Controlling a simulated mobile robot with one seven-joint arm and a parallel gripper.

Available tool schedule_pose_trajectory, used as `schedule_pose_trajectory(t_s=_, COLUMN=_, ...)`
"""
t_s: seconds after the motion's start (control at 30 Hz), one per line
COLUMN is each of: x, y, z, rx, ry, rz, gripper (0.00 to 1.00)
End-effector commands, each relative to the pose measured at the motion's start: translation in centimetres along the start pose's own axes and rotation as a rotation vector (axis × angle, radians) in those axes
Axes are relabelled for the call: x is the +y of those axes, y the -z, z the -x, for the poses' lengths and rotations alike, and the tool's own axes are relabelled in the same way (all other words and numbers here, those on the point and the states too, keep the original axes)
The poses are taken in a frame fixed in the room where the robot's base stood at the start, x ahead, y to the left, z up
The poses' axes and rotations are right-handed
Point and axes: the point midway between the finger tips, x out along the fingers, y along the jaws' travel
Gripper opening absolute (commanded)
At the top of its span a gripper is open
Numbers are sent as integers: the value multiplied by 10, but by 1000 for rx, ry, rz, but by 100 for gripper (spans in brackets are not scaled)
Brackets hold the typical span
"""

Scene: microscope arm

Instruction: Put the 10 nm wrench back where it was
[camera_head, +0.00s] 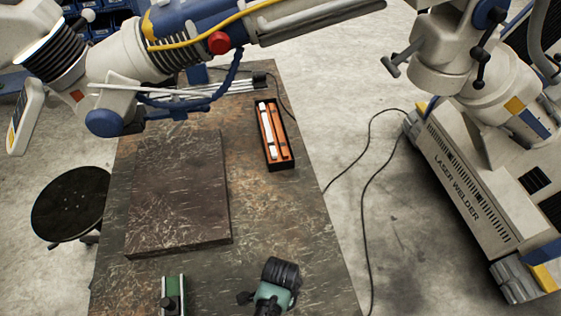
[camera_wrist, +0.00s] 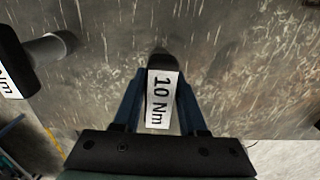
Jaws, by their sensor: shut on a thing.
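In the wrist view, my gripper (camera_wrist: 158,92) is shut on a dark wrench handle with a white "10 Nm" label, the 10 nm wrench (camera_wrist: 161,100). One blue finger is on each side of it. A second dark tool (camera_wrist: 12,55) with a grey shaft and a label ending in "Nm" shows at the left edge, apart from my gripper. I cannot make out my gripper or the held wrench in the head view.
A laser welder (camera_head: 470,190) stands right. A black stool (camera_head: 70,203) stands left.

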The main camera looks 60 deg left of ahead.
Motion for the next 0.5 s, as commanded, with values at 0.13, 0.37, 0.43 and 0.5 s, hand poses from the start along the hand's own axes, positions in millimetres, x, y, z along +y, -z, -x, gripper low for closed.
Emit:
schedule_pose_trajectory(t_s=0.13, x=-1, y=1, z=-7, rx=1, ry=3, rz=0, gripper=0)
schedule_pose_trajectory(t_s=0.37, x=-1, y=1, z=-8, rx=1, ry=3, rz=0, gripper=0)
schedule_pose_trajectory(t_s=0.43, x=-1, y=1, z=-9, rx=1, ry=2, rz=0, gripper=0)
schedule_pose_trajectory(t_s=0.5, x=0, y=0, z=-10, rx=0, ry=1, rz=0, gripper=47)
